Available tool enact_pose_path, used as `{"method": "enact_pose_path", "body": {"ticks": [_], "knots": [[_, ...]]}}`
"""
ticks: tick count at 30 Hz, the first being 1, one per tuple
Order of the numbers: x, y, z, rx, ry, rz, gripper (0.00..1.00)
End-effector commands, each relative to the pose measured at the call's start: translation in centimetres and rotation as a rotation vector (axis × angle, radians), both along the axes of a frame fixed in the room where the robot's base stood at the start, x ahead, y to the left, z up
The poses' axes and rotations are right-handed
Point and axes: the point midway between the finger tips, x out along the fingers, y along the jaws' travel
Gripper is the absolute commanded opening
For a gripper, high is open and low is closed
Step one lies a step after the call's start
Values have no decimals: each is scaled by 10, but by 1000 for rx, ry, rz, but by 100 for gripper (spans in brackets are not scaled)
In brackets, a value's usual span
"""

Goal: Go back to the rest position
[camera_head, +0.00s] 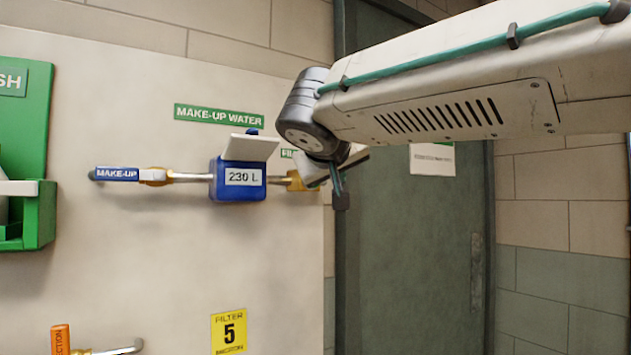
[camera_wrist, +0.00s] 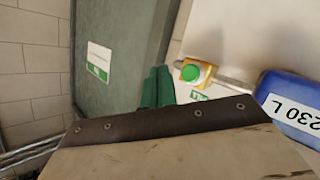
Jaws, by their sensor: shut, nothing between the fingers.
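My gripper (camera_wrist: 157,76) shows in the wrist view as two green fingers pressed together with nothing between them. Past the fingertips are the grey-green door and the edge of the pale panel. In the head view my arm reaches in from the upper right, and its wrist hangs just right of the blue meter box (camera_head: 238,182) marked "230 L". The fingers are mostly hidden there behind the wrist. I cannot tell how far they are from the panel.
A pipe carries the blue MAKE-UP handle (camera_head: 118,174) left of the meter. A green button on a yellow body (camera_wrist: 191,73) sits right of the fingers in the wrist view. A green holder (camera_head: 38,215) juts out at left. The door (camera_head: 410,270) stands behind my arm.

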Motion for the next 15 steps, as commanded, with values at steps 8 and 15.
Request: {"method": "enact_pose_path", "body": {"ticks": [8,15], "knots": [[0,0,0,0,0,0,0],[0,-1,-1,-36,11,6,0]]}}
